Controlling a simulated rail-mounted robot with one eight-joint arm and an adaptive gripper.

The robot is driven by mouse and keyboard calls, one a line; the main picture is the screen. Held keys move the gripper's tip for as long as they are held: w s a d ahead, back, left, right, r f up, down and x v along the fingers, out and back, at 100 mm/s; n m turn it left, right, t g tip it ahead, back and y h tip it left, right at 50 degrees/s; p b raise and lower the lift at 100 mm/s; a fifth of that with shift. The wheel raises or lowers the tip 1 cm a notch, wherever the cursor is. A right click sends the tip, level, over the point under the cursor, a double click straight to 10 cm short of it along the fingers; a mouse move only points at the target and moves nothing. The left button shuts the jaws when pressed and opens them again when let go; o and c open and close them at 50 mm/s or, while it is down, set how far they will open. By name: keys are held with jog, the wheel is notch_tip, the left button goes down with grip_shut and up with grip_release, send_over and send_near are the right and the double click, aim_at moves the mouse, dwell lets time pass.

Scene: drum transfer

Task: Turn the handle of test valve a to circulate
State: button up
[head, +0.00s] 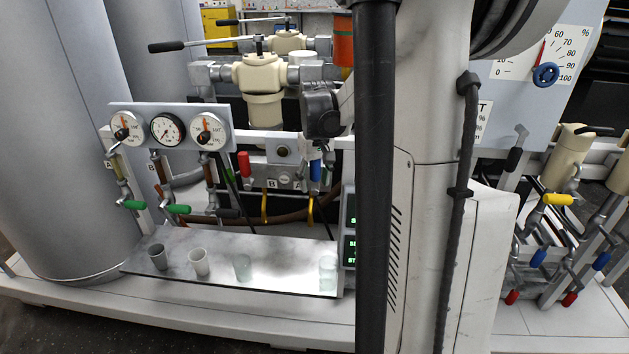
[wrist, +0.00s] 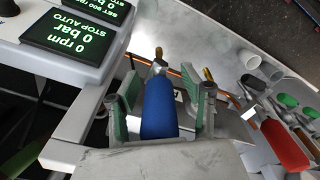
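The blue handle (wrist: 158,110) of test valve A lies between the two fingers of my gripper (wrist: 162,98) in the wrist view. The green-padded fingers are apart, one on each side of the handle, with a narrow gap visible beside it. In the head view the blue handle (head: 315,171) hangs upright at the right end of the valve block (head: 284,177), near the letter A. Part of my arm hides its upper end there. A yellow outlet tube (head: 310,209) hangs below it.
The red handle (head: 243,164) of the B side stands left of the block and shows at the right in the wrist view (wrist: 283,145). Several cups stand on the tray (head: 215,262) below. A display panel (wrist: 75,30) is close by the gripper. Gauges (head: 166,129) stand left.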

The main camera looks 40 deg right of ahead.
jog(key=r, duration=1.2)
jog(key=shift+s+a, duration=0.1)
jog(key=shift+s, duration=0.2)
